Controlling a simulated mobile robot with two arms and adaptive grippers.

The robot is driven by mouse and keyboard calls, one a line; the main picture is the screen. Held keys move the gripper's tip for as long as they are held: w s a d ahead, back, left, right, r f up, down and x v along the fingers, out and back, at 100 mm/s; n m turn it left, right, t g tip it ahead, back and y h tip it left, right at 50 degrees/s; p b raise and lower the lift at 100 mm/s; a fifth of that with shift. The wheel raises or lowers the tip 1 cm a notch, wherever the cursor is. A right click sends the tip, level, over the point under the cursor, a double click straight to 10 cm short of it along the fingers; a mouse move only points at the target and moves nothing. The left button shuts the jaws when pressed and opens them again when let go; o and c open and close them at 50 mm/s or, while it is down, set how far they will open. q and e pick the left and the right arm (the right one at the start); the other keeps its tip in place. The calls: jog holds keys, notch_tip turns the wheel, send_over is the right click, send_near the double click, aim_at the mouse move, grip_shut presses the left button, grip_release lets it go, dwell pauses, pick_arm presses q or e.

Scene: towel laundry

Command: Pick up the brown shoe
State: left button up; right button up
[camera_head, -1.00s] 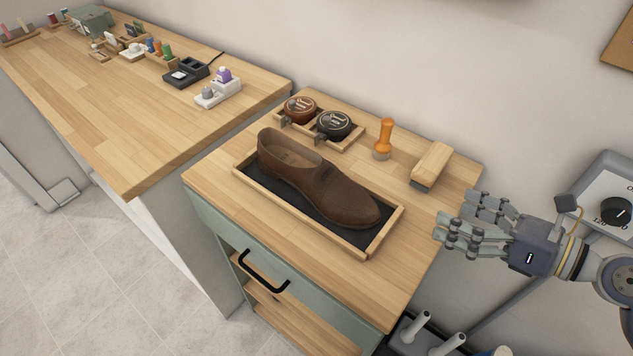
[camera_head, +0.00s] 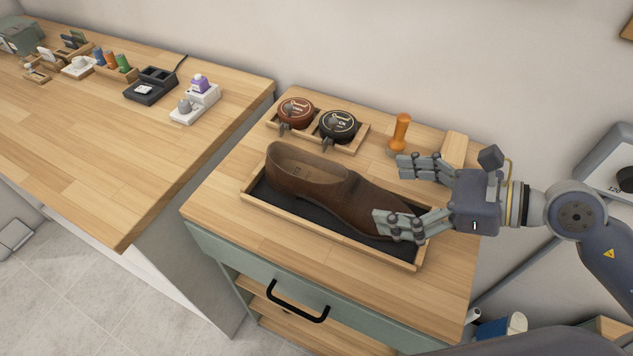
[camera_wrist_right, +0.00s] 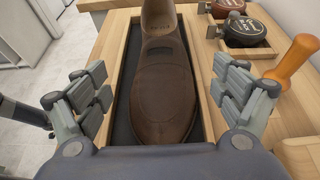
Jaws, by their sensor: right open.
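The brown shoe (camera_head: 311,180) lies upright in a shallow wooden tray (camera_head: 300,232) with a dark lining, on the wooden top of a small cabinet. Its toe points right, toward my right gripper (camera_head: 405,195). The right gripper is open, with its fingers spread around the toe end and above the tray. In the right wrist view, the shoe's toe (camera_wrist_right: 163,95) lies between the spread fingers of the right gripper (camera_wrist_right: 163,100), with gaps on both sides. My left gripper is not in view.
Two polish tins, one brown (camera_head: 297,112) and one black (camera_head: 338,126), sit in a wooden holder behind the shoe. An orange-handled tool (camera_head: 400,131) and a wooden brush (camera_head: 453,149) stand close behind the right gripper. A longer counter (camera_head: 130,165) is at left.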

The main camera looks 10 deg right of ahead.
aim_at(363, 188)
jog(key=shift+w+a, duration=0.1)
jog(key=shift+p+x, duration=0.6)
jog(key=shift+x, duration=0.95)
jog(key=shift+w+a+f, duration=0.2)
jog(key=shift+w, duration=0.05)
jog(key=shift+w+a+f, duration=0.1)
jog(key=shift+a, duration=0.1)
jog(key=shift+w+a, duration=0.1)
jog(key=shift+a, duration=0.05)
jog(key=shift+w+a+p, duration=0.2)
jog(key=shift+a+p, duration=0.05)
jog(key=shift+p, duration=0.2)
jog(key=x, duration=0.1)
jog(key=p+x, duration=0.1)
jog(key=x, duration=0.1)
jog(key=shift+w+a+r, duration=0.15)
jog(key=shift+w+r, duration=0.05)
jog(key=shift+r, duration=0.05)
jog(key=shift+w+a+f+p, duration=0.25)
jog(key=shift+a+f+p, duration=0.05)
jog(key=shift+a, duration=0.15)
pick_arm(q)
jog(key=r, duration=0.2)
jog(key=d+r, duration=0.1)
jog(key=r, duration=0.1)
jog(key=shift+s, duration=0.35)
pick_arm(e)
jog(key=shift+c, duration=0.5)
